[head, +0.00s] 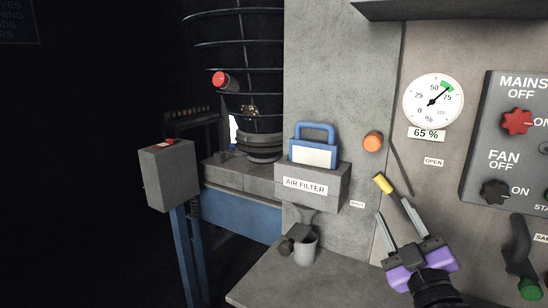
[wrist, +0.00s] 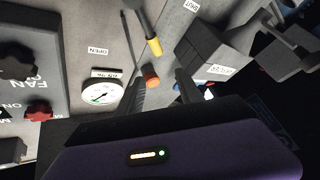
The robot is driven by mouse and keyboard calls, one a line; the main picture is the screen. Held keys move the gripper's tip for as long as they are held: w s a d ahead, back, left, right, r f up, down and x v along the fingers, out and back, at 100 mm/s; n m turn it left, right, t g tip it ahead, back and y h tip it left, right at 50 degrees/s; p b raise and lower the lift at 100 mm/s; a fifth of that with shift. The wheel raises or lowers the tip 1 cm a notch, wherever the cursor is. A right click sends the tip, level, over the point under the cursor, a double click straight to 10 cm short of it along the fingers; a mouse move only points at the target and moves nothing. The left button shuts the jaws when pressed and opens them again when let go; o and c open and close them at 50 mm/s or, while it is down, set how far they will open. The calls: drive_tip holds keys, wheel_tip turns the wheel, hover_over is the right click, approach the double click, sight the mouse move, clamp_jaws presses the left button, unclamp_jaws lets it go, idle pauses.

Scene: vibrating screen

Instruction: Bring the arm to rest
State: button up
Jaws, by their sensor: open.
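My gripper (head: 391,206) is at the lower right in the head view, in front of the grey panel, with its purple body below and two grey fingers pointing up and left. The fingers are spread apart with nothing held between them. In the wrist view the fingertips (wrist: 161,78) point toward the panel, and an orange button (wrist: 151,78) shows behind the gap. A yellow-tipped lever (head: 383,183) appears close to the fingers in the head view. In the wrist view the yellow tip (wrist: 153,46) lies beyond the fingertips, outside the gap.
A gauge (head: 433,101) reads 65 %, its needle at a green band. A control panel (head: 510,140) with knobs is on the right. An air filter box (head: 312,187) with a blue-handled filter (head: 315,147) stands left of my gripper, above a cup (head: 304,247) on a grey ledge (head: 285,280).

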drive_tip(key=s+a+f+m+g, duration=0.2)
drive_tip(key=s+f, duration=0.5)
drive_tip(key=s, duration=0.8)
drive_tip(key=s+a+f+m+g, duration=0.2)
drive_tip(key=s+f, duration=0.6)
drive_tip(key=s, duration=0.6)
drive_tip(key=s+a+f+m+g, duration=0.2)
drive_tip(key=s+f, duration=0.5)
drive_tip(key=s, duration=0.8)
drive_tip(key=shift+s+a+f+m+g+y, duration=0.3)
drive_tip(key=shift+a+f+m+g+y, duration=0.1)
drive_tip(key=shift+a+m, duration=0.45)
